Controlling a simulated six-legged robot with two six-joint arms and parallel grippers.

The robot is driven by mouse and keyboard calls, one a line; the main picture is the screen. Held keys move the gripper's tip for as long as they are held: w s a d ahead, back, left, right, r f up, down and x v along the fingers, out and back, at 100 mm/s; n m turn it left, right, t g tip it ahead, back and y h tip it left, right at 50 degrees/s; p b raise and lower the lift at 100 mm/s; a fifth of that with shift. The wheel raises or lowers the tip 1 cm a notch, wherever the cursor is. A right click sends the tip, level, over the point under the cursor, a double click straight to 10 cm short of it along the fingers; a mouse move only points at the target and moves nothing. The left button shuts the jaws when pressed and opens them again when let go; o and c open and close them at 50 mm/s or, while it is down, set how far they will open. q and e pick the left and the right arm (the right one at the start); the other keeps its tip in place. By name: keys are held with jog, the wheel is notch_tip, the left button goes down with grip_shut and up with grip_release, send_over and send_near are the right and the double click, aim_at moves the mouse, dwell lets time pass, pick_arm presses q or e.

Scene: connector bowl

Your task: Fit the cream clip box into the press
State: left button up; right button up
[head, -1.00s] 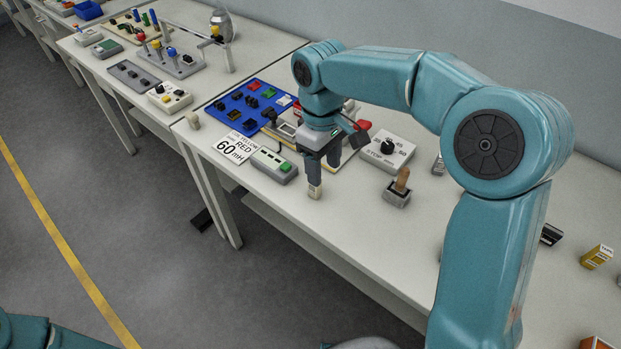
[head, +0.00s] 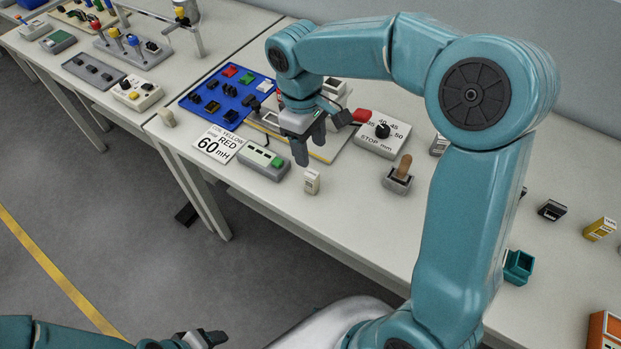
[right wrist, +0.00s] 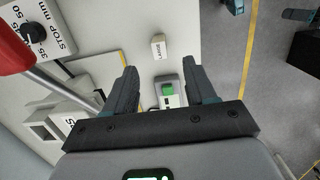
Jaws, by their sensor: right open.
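The cream clip box (head: 312,181) stands upright on the bench near its front edge. In the right wrist view the cream clip box (right wrist: 158,47) shows small lettering on its face, beyond the fingertips. My right gripper (head: 303,158) is open and empty, just behind and above the box, apart from it. In the right wrist view its fingers (right wrist: 162,75) are spread with nothing between them. The press is partly hidden behind my right arm; its red lever knob (head: 361,116) shows. My left gripper (head: 207,338) is at the bottom edge, its jaw state unclear.
A grey box with a green button (head: 264,159) and a sign (head: 217,144) lie left of the clip box. A blue tray (head: 213,118) of coloured parts is behind. A STOP dial block (head: 382,138) and a wooden-handled stamp (head: 398,174) stand right.

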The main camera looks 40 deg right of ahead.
send_over(312, 174)
jog(key=f, duration=0.5)
jog(key=shift+w+d, duration=0.1)
jog(key=shift+w, duration=0.1)
jog(key=shift+s+f, duration=0.1)
jog(key=shift+s, duration=0.15)
jog(key=shift+s+f, duration=0.1)
jog(key=shift+f, duration=0.15)
jog(key=f, duration=0.4)
jog(key=shift+w+f+p, duration=0.15)
jog(key=shift+w+p, duration=0.2)
jog(key=shift+p, duration=0.05)
jog(key=shift+s+f, duration=0.1)
jog(key=shift+f, duration=0.15)
jog(key=shift+s+r, duration=0.1)
jog(key=shift+s, duration=0.1)
jog(key=shift+w, duration=0.25)
jog(key=c, duration=0.7)
grip_shut()
jog(key=shift+s, duration=0.15)
